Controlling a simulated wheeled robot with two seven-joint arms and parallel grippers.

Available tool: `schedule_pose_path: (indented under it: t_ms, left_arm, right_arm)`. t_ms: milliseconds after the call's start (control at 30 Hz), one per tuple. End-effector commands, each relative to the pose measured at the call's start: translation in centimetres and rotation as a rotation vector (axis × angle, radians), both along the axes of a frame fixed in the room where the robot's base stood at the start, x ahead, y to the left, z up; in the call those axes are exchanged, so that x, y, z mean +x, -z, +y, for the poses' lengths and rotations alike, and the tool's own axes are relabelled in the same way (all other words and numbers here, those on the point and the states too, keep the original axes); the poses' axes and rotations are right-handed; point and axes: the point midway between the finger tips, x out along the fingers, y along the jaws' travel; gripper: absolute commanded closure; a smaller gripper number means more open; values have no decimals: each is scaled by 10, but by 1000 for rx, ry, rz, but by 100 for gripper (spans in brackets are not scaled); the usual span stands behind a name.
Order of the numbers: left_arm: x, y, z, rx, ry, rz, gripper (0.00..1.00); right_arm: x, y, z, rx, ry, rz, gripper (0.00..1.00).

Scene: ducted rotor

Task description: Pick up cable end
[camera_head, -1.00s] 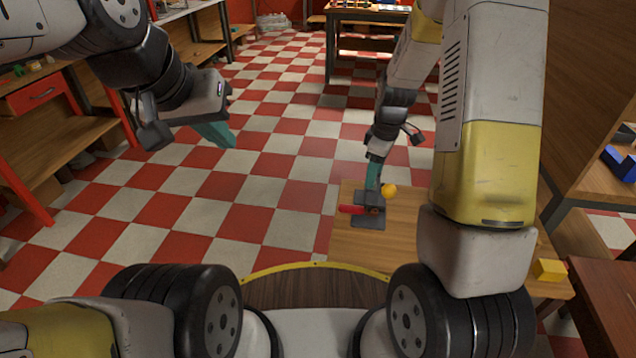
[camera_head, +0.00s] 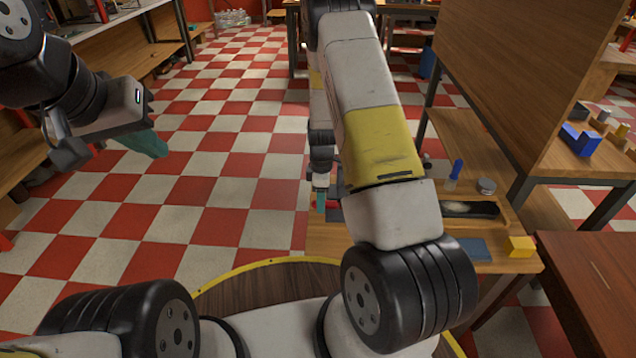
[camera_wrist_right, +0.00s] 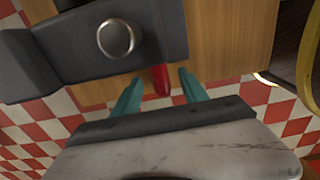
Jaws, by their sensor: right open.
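A red piece (camera_wrist_right: 160,78), perhaps the cable end, sticks out from a dark grey fixture (camera_wrist_right: 55,50) over the wooden worktable in the right wrist view. My right gripper (camera_wrist_right: 158,90) is open, its two teal fingers on either side of the red piece with gaps visible. In the head view the right gripper (camera_head: 321,200) is at the table's left edge, with a bit of red (camera_head: 333,203) beside it; my right arm hides most of the fixture. My left gripper (camera_head: 143,143) hangs over the floor at left, away from the table; its opening is unclear.
The worktable (camera_head: 325,240) also holds a yellow block (camera_head: 521,246), a blue flat piece (camera_head: 467,249), a black tray (camera_head: 470,209), a blue upright piece (camera_head: 456,170) and a round metal tin (camera_head: 486,186). A tall wooden shelf unit (camera_head: 530,80) stands at right. The checkered floor at left is clear.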

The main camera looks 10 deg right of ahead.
Motion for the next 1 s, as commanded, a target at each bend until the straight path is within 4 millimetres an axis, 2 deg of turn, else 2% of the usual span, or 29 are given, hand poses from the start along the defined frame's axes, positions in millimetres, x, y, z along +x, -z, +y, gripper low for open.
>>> schedule_pose_path:
  t_ms: [267, 500, 533, 867, 1000]
  left_arm:
    - [0, 0, 0, 0, 0, 0, 100]
    - [0, 0, 0, 0, 0, 0, 100]
    - [0, 0, 0, 0, 0, 0, 100]
    - [0, 0, 0, 0, 0, 0, 100]
    - [0, 0, 0, 0, 0, 0, 100]
  right_arm:
    - [0, 3, 0, 0, 0, 0, 51]
    - [0, 3, 0, 0, 0, 0, 98]
    - [0, 3, 0, 0, 0, 0, 100]
    - [0, 1, 0, 0, 0, -1, 100]
    - [1, -7, 0, 1, 1, -3, 100]
